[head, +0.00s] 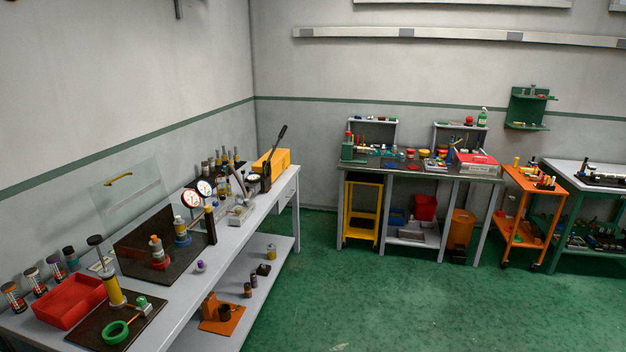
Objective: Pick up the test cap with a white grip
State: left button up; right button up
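I cannot make out for sure a test cap with a white grip; parts on the left bench (180,308) are small at this distance. On its dark mat stand a fitting with a red base and pale upper part (158,253) and one with a blue base and pale upper part (182,232). A small purple and whitish piece (200,266) sits near the bench's front edge. Several small cylinders with coloured bands stand at the far left, one with a whitish band (34,282). Neither of my grippers is in view.
A red tray (70,303), a yellow hand pump (114,292), a green ring (114,332) and two dial gauges (190,199) crowd the left bench. A back bench (420,172), an orange cart (532,184) and another table (594,184) stand beyond. The green floor (400,300) between is clear.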

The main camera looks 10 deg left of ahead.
aim_at(178, 222)
jog(key=i+u, duration=0.1)
jog(key=i, duration=0.4)
jog(key=i+l+u, duration=0.1)
jog(key=i, duration=0.35)
jog(key=i+l+u, duration=0.1)
jog(key=i, duration=0.4)
jog(key=i+l+u, duration=0.1)
jog(key=i, duration=0.4)
